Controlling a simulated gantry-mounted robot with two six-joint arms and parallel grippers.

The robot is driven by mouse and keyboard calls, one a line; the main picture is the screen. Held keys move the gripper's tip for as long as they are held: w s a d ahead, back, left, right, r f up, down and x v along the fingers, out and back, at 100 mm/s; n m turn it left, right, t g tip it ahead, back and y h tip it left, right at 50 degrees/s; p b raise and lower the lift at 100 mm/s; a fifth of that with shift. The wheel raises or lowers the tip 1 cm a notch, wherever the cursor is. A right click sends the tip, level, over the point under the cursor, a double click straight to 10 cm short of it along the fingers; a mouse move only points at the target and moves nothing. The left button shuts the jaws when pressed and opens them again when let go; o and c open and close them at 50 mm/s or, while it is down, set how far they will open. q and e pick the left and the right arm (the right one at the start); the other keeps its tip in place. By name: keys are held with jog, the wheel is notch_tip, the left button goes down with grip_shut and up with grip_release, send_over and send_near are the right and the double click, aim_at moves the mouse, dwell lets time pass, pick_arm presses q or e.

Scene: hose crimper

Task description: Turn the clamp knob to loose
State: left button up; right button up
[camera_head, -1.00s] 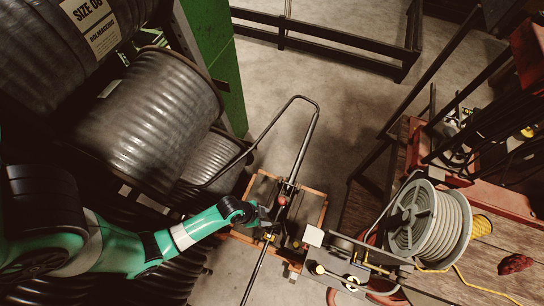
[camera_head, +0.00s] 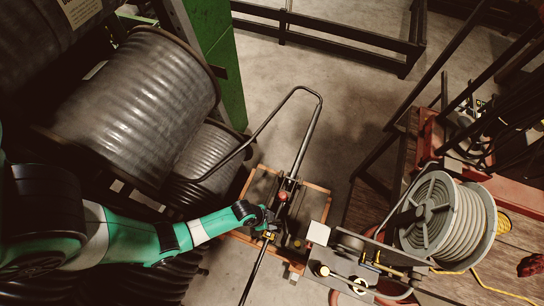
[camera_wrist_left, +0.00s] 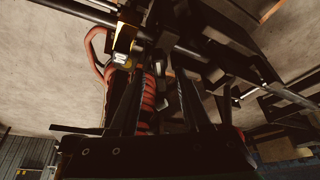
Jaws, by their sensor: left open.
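My left gripper (camera_head: 268,224) is at the crimper's long bar, near the middle of the head view, and is open. In the left wrist view its two dark fingers (camera_wrist_left: 160,100) stand apart, with a coiled red part (camera_wrist_left: 149,92) showing between and behind them. A red round knob (camera_head: 283,196) sits on the bar just above the gripper in the head view. A small yellow part (camera_head: 268,235) is just below the fingertips, and a yellow and black part (camera_wrist_left: 122,58) shows ahead in the wrist view. I cannot tell which is the clamp knob, or whether the fingers touch anything.
A bent black handle (camera_head: 305,125) rises beyond the gripper. An orange frame (camera_head: 317,214) lies beneath. A grey hose reel (camera_head: 440,220) stands on a wooden bench (camera_head: 495,250) at right. Large hose drums (camera_head: 130,110) crowd the left. Bare floor shows behind.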

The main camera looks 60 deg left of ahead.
pick_arm(q)
grip_shut()
